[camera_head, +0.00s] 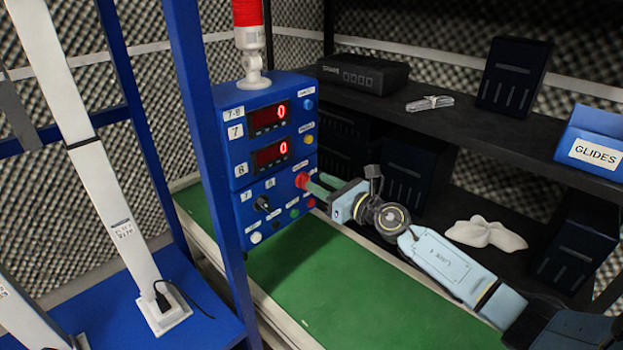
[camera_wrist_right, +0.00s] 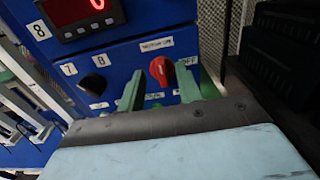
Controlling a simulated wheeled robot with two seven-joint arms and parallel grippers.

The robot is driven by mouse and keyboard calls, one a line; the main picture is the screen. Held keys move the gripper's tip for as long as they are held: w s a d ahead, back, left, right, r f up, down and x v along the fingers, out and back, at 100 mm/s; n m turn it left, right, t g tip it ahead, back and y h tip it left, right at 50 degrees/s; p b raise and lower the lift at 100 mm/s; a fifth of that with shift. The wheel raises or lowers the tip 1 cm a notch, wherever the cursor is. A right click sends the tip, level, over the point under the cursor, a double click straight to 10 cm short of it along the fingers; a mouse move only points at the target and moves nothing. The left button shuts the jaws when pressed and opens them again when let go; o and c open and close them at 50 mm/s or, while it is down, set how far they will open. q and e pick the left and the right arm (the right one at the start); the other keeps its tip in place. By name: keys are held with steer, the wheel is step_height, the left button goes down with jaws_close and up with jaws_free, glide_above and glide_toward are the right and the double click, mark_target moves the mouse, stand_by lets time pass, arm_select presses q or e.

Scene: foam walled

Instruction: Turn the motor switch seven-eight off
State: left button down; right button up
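The blue control box (camera_head: 244,140) carries a "7-8" label and two red displays reading 0. A red rotary switch (camera_head: 302,180) is on its lower front, right of a black knob (camera_head: 263,203). In the right wrist view the red switch (camera_wrist_right: 160,71) has a label above it and one reading "OFF" to its right. My right gripper (camera_head: 314,184) points at the switch with its green fingers apart. In the wrist view the fingers (camera_wrist_right: 160,90) stand left and right of it; contact cannot be told. My left gripper is not in view.
A red-topped signal lamp (camera_head: 250,45) stands on the box. A blue post (camera_head: 210,130) rises in front of its left side. A green surface (camera_head: 340,285) lies below. Dark shelves (camera_head: 465,125) at right hold black boxes and a "GLIDES" bin (camera_head: 592,140).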

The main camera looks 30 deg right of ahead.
mark_target(309, 178)
steer(key=shift+x, duration=1.85)
steer(key=shift+c, duration=0.3)
jaws_close()
